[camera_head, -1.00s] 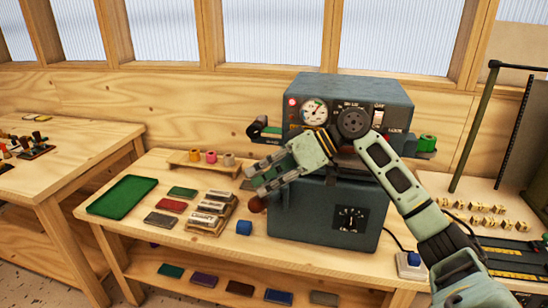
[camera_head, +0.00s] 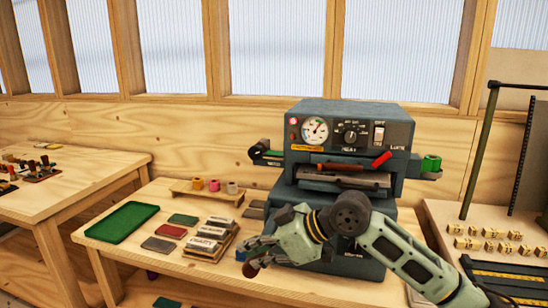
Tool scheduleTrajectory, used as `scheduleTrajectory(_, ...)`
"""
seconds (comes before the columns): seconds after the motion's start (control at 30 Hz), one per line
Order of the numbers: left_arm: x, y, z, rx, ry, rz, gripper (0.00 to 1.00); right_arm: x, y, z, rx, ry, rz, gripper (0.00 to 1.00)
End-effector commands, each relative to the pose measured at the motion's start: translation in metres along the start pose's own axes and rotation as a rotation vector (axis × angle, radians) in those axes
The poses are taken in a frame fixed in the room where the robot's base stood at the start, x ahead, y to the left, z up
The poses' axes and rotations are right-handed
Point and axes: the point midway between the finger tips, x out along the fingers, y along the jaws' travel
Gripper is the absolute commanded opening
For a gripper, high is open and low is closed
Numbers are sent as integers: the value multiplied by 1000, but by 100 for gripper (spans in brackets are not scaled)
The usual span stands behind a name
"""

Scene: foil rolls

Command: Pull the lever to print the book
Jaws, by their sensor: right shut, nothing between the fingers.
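A dark blue-grey press machine (camera_head: 350,112) with a gauge, dial and switch stands on the wooden table. A brownish, flat, book-like piece (camera_head: 338,182) lies in its front opening, with a red cylinder (camera_head: 381,159) above it. A dark red ball knob (camera_head: 250,270), seemingly the lever's end, is low at the machine's left side. My right gripper (camera_head: 250,254) is shut and empty, its fingertips just above and beside the knob; I cannot tell whether they touch. My right forearm and wrist hide the machine's lower front and the lever's shaft. My left gripper is not in view.
A green tray (camera_head: 122,224), several small books (camera_head: 170,231) and a wooden rack (camera_head: 207,193) with small rolls lie left of the machine. A green foil roll (camera_head: 431,163) sits at its right side. Another table with gold blocks (camera_head: 485,243) is at right.

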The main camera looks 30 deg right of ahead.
Motion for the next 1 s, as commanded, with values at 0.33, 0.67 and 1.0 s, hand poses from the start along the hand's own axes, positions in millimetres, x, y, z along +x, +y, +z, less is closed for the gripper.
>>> scheduleTrajectory(0.33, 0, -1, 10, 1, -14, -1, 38, 2, 0, 0, -1, 6, 2, 0)
scheduleTrajectory(0.67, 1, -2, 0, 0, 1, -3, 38, 2, 0, 0, 0, 6, 1, 0)
scheduleTrajectory(1.0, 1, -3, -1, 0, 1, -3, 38, 2, 0, 0, 0, 6, 1, 0)
